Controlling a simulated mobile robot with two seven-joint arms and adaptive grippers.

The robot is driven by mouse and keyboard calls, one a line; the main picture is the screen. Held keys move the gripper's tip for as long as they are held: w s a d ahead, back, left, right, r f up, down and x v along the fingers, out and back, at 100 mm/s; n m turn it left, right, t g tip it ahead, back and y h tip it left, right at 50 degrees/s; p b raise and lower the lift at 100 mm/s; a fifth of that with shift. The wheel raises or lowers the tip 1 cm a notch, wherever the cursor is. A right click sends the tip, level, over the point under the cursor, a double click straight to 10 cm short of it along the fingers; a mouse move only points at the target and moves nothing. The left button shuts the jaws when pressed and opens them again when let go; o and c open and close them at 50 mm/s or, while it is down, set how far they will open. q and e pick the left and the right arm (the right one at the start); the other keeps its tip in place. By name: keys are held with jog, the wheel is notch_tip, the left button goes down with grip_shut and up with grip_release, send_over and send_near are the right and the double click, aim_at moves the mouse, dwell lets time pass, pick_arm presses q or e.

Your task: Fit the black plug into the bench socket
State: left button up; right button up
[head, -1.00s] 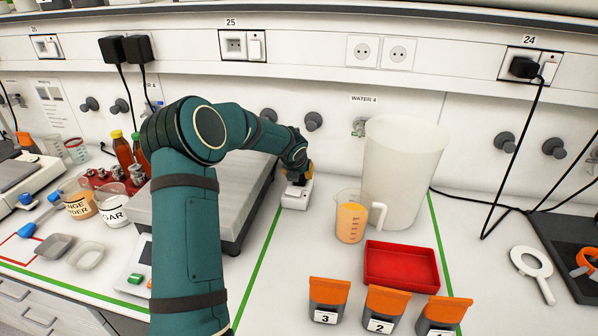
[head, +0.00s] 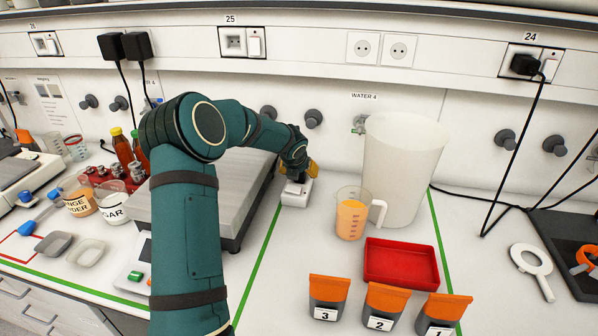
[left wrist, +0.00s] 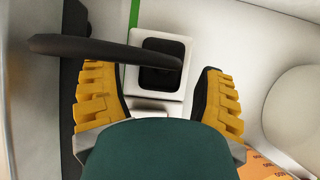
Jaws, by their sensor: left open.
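The bench socket (head: 295,199) is a small white box on the bench, beside the green line and right of the scale. In the left wrist view the socket (left wrist: 167,108) shows a white frame around a dark square. A thick black piece (left wrist: 105,48), which looks like the black plug's lead, crosses from the left and ends over that square. I cannot tell plug body from recess there, nor how deep it sits. My left gripper (left wrist: 150,74) is open, its yellow fingers apart on either side of the socket. In the head view the gripper (head: 302,172) is just above the box.
The scale (head: 240,215) stands close on the left. A measuring jug (head: 350,222) with orange liquid and a tall white container (head: 402,170) stand to the right. A red tray (head: 400,262) lies in front. Another black plug (head: 523,65) is in wall socket 24.

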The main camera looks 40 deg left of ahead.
pick_arm(q)
jog(key=v, duration=1.1)
jog(key=shift+d+r, duration=0.15)
jog(key=shift+r, duration=0.1)
jog(key=shift+s, duration=0.15)
